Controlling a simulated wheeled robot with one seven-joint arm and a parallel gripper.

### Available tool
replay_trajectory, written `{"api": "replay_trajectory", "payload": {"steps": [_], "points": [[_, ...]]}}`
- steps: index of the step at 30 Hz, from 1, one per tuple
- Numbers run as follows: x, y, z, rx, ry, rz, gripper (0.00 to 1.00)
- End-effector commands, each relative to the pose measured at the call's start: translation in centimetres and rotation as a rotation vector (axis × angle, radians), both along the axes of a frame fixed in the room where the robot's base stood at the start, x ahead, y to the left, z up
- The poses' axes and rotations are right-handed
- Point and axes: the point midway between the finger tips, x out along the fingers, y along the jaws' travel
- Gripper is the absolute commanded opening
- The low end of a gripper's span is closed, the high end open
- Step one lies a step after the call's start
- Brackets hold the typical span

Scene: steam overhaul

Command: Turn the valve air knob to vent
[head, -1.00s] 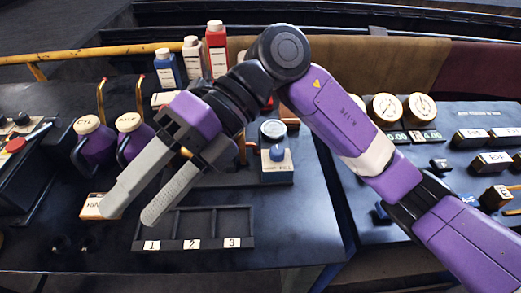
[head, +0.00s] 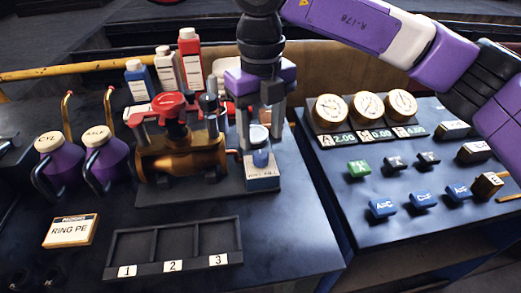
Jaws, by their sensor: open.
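A small valve box (head: 262,182) with a blue knob (head: 260,158) on it and a pale label stands at the right end of the dark base plate. A round gauge (head: 258,133) sits just behind the knob. My gripper (head: 260,136) points down at this spot, its two grey fingers open. One finger shows left of the gauge and the other right of it. I cannot tell whether either finger touches the gauge or the knob. The knob's pointer and the label's lettering are too small to read.
A brass cylinder (head: 180,157) with a red handwheel (head: 172,102) stands to the left. Purple oil cans (head: 105,160), bottles (head: 190,62) and a numbered tray (head: 172,250) surround it. A gauge and button panel (head: 400,215) lies right, across a gap.

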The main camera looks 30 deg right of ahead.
Motion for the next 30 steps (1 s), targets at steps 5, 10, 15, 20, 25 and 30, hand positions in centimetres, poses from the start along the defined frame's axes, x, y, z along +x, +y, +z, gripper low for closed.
{"api": "replay_trajectory", "payload": {"steps": [5,10,15,20,25,30], "points": [[-0.1,0.1,-2.9,0.004,0.003,0.001,0.52],[-0.1,0.1,-4.6,0.004,0.002,0.002,0.52],[0.0,0.1,-5.2,0.003,-0.001,0.002,0.52],[0.0,0.1,-5.2,0.003,-0.001,0.002,0.52],[0.0,0.1,-5.2,0.003,0.000,0.002,0.27],[0.0,0.1,-5.2,0.003,0.000,0.002,0.00]]}}
